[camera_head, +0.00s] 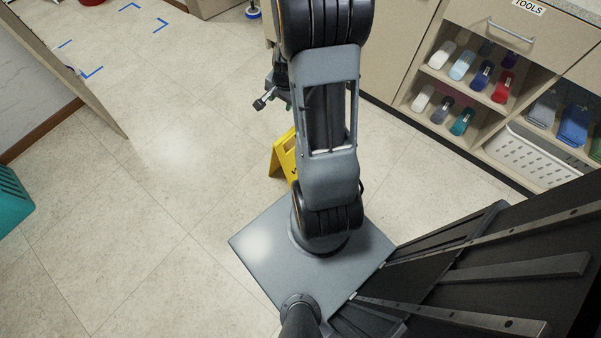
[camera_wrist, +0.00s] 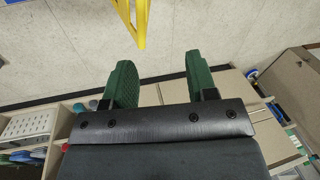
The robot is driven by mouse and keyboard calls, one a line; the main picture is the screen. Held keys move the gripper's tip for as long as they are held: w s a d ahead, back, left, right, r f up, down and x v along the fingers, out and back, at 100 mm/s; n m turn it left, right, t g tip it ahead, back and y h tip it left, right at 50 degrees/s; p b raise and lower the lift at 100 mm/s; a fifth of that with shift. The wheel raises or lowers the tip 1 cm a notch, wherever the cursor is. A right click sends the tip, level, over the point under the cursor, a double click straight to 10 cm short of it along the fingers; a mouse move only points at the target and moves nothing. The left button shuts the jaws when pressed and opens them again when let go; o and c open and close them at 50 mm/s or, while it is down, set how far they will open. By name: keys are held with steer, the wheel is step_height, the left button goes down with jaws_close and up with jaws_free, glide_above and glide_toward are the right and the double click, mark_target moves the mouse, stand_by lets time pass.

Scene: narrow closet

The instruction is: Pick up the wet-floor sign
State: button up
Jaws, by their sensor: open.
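The yellow wet-floor sign (camera_head: 283,157) stands on the floor in the head view, just left of my arm, which hides its right part. In the wrist view, part of the yellow sign (camera_wrist: 140,28) shows at the top edge, cut off by the frame. My gripper (camera_wrist: 158,62) shows there with its two green fingers spread apart and nothing between them. The sign part lies beyond the fingertips and apart from them. In the head view, my gripper is mostly hidden behind my arm.
A cabinet with open shelves of colored bottles (camera_head: 462,65) and a white perforated basket (camera_head: 530,155) stands at the right. A teal crate (camera_head: 12,200) sits at the left edge. A panel (camera_head: 75,70) slants at upper left. The tiled floor left of my arm is clear.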

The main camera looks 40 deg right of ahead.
steer(key=shift+w+d+f+m+b, duration=0.25)
steer(key=shift+d+f+m+b, duration=0.7)
steer(key=shift+f, duration=2.9)
steer(key=shift+w+d+f+m+b, duration=0.1)
steer(key=shift+w+d+f+b, duration=0.25)
steer(key=shift+f+b, duration=2.4)
steer(key=shift+w+d+f+m+b, duration=0.2)
steer(key=shift+d+f+m, duration=0.45)
steer(key=shift+f, duration=4.25)
steer(key=shift+d, duration=0.15)
steer(key=shift+s+r, duration=0.1)
jaws_close()
